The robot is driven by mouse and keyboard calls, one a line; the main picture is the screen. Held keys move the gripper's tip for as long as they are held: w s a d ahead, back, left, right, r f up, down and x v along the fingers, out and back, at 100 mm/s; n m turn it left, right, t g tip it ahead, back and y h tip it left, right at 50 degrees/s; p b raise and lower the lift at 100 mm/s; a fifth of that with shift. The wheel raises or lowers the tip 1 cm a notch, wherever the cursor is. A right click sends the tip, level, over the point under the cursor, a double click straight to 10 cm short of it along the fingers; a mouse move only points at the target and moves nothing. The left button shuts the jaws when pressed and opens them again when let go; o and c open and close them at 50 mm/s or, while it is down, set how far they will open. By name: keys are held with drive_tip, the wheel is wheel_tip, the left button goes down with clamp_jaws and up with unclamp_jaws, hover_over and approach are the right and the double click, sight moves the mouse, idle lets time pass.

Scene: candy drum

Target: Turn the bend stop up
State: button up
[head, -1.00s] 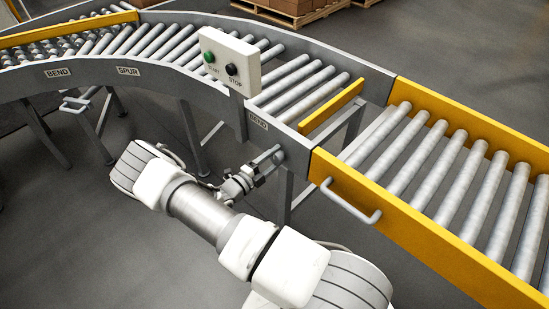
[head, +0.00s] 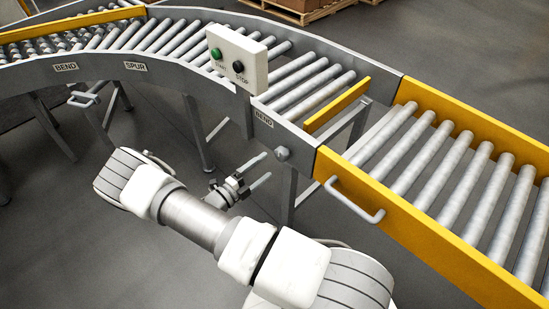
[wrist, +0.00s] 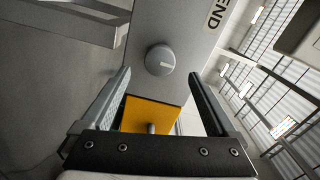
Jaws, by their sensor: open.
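A grey round knob (head: 282,153) sits on the side rail near the bend section's open end, beside a BEND label (head: 263,119). A yellow bar (head: 338,105) stands across the rollers' end there; I take it as the bend stop. My gripper (head: 268,164) is open and empty, short of the knob and a little below left of it. In the wrist view, the knob (wrist: 160,59) shows between and beyond the fingertips, apart from both fingers, with a short pale mark lying nearly level in the picture.
A white box with START and STOP buttons (head: 237,59) stands on the rail above. A yellow-sided roller section (head: 440,220) with a grey handle (head: 352,203) lies to the right. A grey leg (head: 290,195) stands below the knob.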

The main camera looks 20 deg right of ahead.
drive_tip(key=v, duration=0.9)
drive_tip(key=shift+a, duration=0.3)
drive_tip(key=shift+s+r, duration=0.1)
drive_tip(key=shift+r, duration=0.05)
drive_tip(key=s+d+r+m+g+y, duration=0.1)
drive_tip(key=s+r+m+g+y, duration=0.15)
drive_tip(key=r+m, duration=0.55)
drive_tip(key=s+d+r+m+g+y, duration=0.1)
drive_tip(key=s+r+m+g+y, duration=0.2)
drive_tip(key=r+m, duration=0.55)
drive_tip(key=s+d+r+m+g+y, duration=0.1)
drive_tip(key=s+r+m+g+y, duration=0.15)
drive_tip(key=r+m+y, duration=0.4)
drive_tip(key=s+a+r+m+t+y, duration=0.1)
drive_tip(key=s+r+m+t+y, duration=0.25)
drive_tip(key=s+r+m, duration=0.5)
drive_tip(key=s+r+m+t+y, duration=0.2)
drive_tip(key=s+r+m+t, duration=0.3)
drive_tip(key=m, duration=0.6)
wheel_tip(320, 180, up, 14)
drive_tip(key=w+g+p, duration=0.1)
drive_tip(key=w+p, duration=0.1)
drive_tip(key=p, duration=1)
drive_tip(key=shift+f+p, duration=0.2)
drive_tip(key=shift+p, duration=0.2)
